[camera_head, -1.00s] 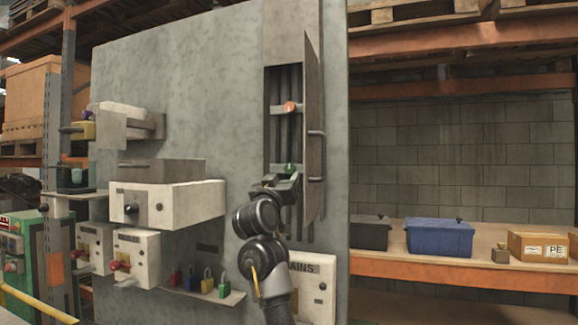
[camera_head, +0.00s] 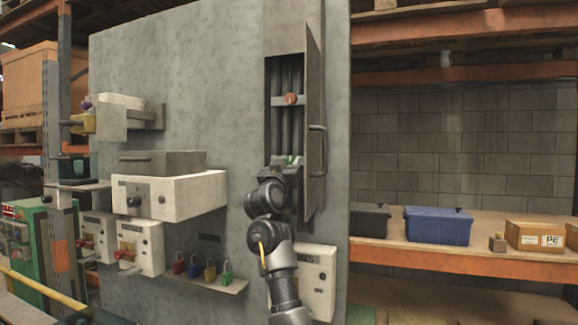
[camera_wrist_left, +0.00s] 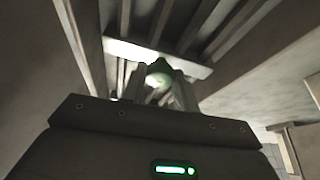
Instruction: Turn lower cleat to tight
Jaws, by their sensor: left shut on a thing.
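The lower cleat is a green knob (camera_head: 291,160) on a cross bar inside the open tall cabinet in the grey panel. My left gripper (camera_head: 288,166) is at it and covers most of it in the head view. In the left wrist view the green cleat (camera_wrist_left: 159,66) shows at the tips of my left gripper's fingers (camera_wrist_left: 160,82), which are shut on it. I cannot tell the cleat's exact turn angle. The upper cleat, an orange-red knob (camera_head: 291,99), sits higher on another bar. My right gripper is not in view.
The cabinet door (camera_head: 315,130) stands open just right of my left gripper, with a long handle (camera_head: 318,150). White boxes (camera_head: 170,195) and several coloured padlocks (camera_head: 210,270) are on the left. A shelf with a blue bin (camera_head: 438,226) is at right.

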